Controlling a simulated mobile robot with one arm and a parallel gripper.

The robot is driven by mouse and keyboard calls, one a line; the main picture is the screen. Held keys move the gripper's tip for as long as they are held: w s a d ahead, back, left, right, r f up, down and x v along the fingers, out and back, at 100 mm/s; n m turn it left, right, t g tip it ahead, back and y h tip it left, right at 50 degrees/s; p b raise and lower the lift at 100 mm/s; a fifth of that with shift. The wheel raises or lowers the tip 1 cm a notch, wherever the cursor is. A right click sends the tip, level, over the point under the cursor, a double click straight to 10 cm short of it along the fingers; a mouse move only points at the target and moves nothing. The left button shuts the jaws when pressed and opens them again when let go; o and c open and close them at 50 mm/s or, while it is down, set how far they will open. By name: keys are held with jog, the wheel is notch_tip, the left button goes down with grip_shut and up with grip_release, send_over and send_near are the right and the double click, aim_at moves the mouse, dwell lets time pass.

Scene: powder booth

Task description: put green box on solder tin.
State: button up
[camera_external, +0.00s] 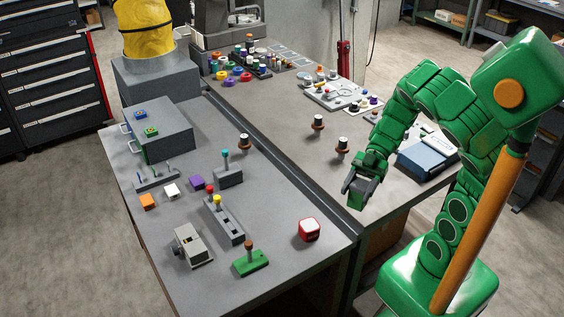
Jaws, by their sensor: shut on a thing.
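My gripper (359,193), at the end of the green arm, hangs over the right part of the bench, near the dark seam between its two halves. Its grey fingers are shut on a small green block, which looks like the green box (357,199). The fingers hide part of it, and it looks held above the bench. I cannot single out the solder tin for sure.
A red-and-white cube (309,230) and a green lever base (251,263) stand on the front bench (285,195). Several switches and small coloured blocks are at left, by a grey drawer box (165,140). A blue-grey case (428,157) lies right of my gripper. Bare bench lies left of the seam.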

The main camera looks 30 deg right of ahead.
jog(key=shift+w+a+f, duration=1.4)
jog(key=shift+w+f, duration=0.4)
jog(key=shift+f, duration=0.35)
jog(key=shift+w+a+f, duration=1.35)
jog(key=shift+w+f, duration=0.5)
jog(key=shift+f, duration=0.3)
jog(key=shift+w+a+f, duration=1.4)
jog(key=shift+w+f, duration=0.4)
jog(key=shift+f, duration=0.35)
jog(key=shift+f, duration=0.15)
jog(key=o, duration=1.1)
jog(key=shift+r, duration=0.2)
jog(key=v, duration=1.2)
